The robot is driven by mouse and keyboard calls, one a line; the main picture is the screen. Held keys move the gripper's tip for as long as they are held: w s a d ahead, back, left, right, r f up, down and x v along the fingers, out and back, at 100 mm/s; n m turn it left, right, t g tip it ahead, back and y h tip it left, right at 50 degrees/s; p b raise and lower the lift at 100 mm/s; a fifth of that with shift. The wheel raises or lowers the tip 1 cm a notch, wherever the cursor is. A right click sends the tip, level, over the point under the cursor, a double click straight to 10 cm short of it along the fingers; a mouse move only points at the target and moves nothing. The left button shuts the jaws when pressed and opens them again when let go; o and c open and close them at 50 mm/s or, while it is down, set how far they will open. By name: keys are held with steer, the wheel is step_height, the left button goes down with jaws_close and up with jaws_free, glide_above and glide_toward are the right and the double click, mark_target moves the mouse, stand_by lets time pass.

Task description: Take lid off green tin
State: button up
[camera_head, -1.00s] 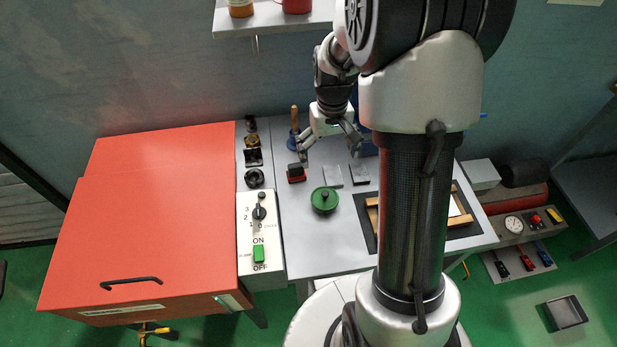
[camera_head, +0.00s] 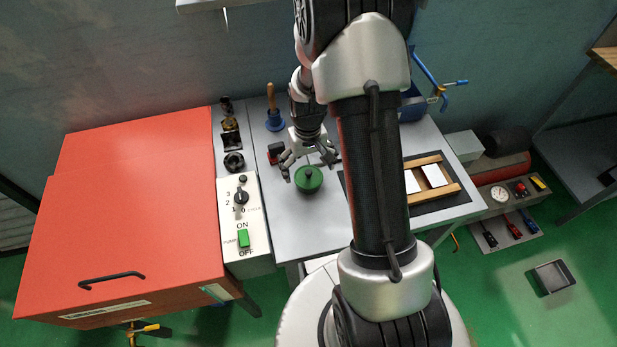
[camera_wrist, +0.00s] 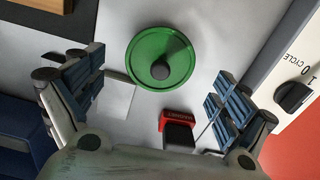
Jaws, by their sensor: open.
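The green tin (camera_head: 309,180) stands on the grey cart top. Its round green lid (camera_wrist: 143,66) has a dark knob (camera_wrist: 161,69) in the middle, and the lid looks seated on the tin. My gripper (camera_head: 311,172) is open and empty, just behind and above the tin in the head view. In the wrist view, the open fingers (camera_wrist: 152,100) are spread wide, with the lid between and beyond them, apart from both. The tin's side is mostly hidden under the lid in the wrist view.
A switch panel (camera_head: 243,222) and a red cabinet (camera_head: 120,230) stand at left. A wooden-framed tray (camera_head: 447,190) is at right. A wooden-handled tool (camera_head: 271,97) stands behind.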

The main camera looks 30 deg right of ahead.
steer(key=shift+w+f, duration=0.1)
steer(key=shift+f, duration=0.85)
steer(key=shift+r, duration=0.1)
steer(key=c, duration=1.2)
steer(key=shift+s, duration=0.2)
steer(key=shift+c, duration=0.3)
